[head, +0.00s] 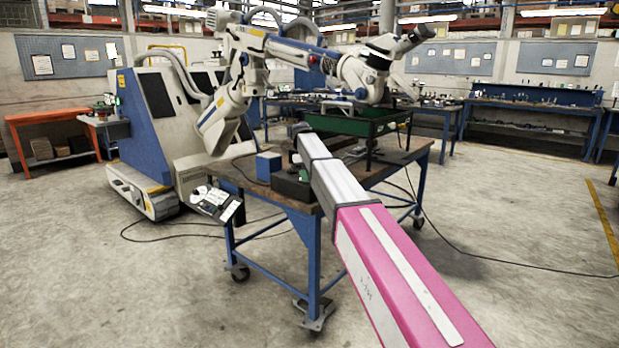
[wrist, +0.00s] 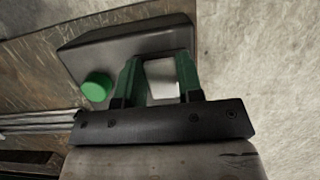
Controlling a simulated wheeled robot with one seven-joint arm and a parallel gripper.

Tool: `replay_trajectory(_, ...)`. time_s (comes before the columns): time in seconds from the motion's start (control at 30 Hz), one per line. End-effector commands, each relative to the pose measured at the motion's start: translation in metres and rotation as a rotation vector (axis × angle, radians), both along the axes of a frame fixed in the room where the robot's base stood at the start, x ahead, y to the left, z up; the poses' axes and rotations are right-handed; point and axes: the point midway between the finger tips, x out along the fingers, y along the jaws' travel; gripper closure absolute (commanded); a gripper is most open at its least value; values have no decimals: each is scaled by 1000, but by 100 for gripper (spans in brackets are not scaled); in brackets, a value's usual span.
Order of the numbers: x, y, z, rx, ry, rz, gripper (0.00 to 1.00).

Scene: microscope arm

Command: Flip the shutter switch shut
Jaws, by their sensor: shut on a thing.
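In the wrist view, a dark box (wrist: 90,52) lies near the table's edge, with a round green button (wrist: 97,87) on it. A pale square part (wrist: 162,78), which looks like the shutter switch, is on the box between my green fingers. My gripper (wrist: 157,60) is shut on it, with a finger at each side. The part's lower end is hidden by the gripper body. In the head view, the dark box (head: 290,188) sits at the table's front edge, beside my pink and silver arm. My gripper cannot be made out clearly there.
A white control panel (head: 217,203) is near the table's left edge. The floor in front is clear except for cables.

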Motion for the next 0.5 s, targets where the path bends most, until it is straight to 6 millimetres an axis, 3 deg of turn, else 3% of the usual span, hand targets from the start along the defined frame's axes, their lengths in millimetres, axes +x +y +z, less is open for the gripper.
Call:
replay_trajectory(0.23, 0, 0, 1, -1, -1, 0, 90)
replay_trajectory(0.27, 0, 0, 0, -1, -1, 0, 60)
replay_trajectory(0.3, 0, 0, 0, -1, -1, 0, 46)
replay_trajectory(0.33, 0, 0, 0, -1, -1, 0, 40)
replay_trajectory(0.5, 0, 0, 0, -1, -1, 0, 40)
